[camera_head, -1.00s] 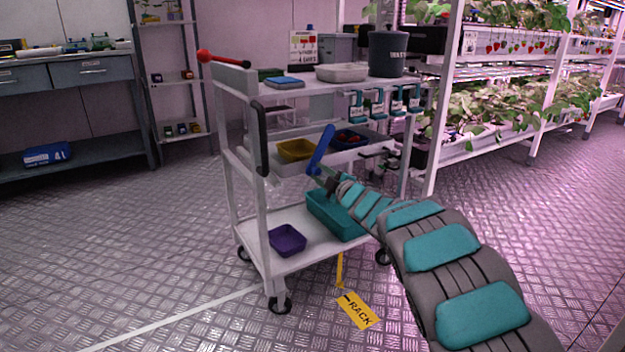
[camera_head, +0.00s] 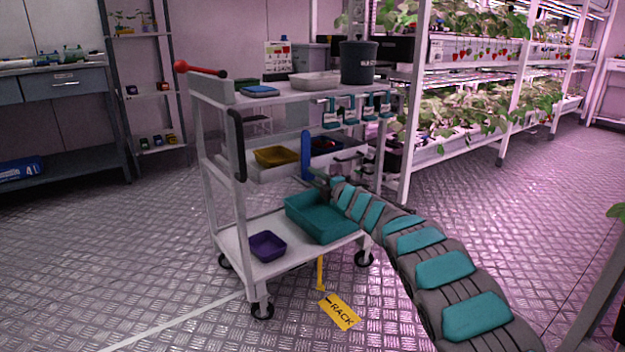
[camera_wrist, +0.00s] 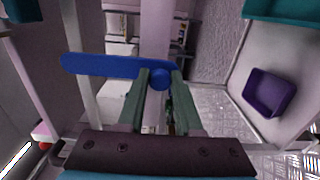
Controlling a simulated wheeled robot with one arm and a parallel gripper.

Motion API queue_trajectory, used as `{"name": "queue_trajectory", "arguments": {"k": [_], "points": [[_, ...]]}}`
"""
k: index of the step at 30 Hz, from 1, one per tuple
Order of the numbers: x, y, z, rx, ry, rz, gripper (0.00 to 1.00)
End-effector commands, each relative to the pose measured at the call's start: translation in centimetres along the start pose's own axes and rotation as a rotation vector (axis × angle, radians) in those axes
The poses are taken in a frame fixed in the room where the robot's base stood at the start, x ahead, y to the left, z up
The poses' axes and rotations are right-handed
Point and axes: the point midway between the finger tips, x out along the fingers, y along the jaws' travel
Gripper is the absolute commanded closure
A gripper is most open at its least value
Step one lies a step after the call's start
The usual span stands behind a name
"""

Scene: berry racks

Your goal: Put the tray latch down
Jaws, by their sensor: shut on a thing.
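The tray latch is a blue flat bar (camera_head: 306,155) at the front of the cart's middle tray, standing about upright in the head view. In the wrist view the blue bar (camera_wrist: 115,67) runs across the picture, with a round blue knob (camera_wrist: 160,82) at its right part. My gripper (camera_head: 317,178) is at the bar's lower end. In the wrist view my gripper (camera_wrist: 160,80) is shut on the latch by the knob. The fingers hide part of the bar.
The middle tray (camera_head: 268,172) carries a yellow bin (camera_head: 276,156). Below are a teal bin (camera_head: 320,219) and a purple bin (camera_head: 267,246) on the bottom shelf (camera_head: 290,262). A yellow RACK tag (camera_head: 340,311) hangs below. Plant racks (camera_head: 455,150) stand at the right.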

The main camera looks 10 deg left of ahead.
Motion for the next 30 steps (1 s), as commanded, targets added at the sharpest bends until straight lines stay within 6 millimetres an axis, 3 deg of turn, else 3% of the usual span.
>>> {"name": "queue_trajectory", "arguments": {"k": [10, 11, 18, 30], "points": [[-0.03, -0.1, 0.15, -0.001, -0.002, -0.001, 1.0], [-0.04, -0.09, 0.16, -0.001, -0.002, -0.001, 0.64], [-0.02, -0.05, 0.1, -0.001, -0.001, 0.0, 0.37], [-0.35, -0.02, -0.01, 0.0, 0.002, 0.0, 0.36]]}}
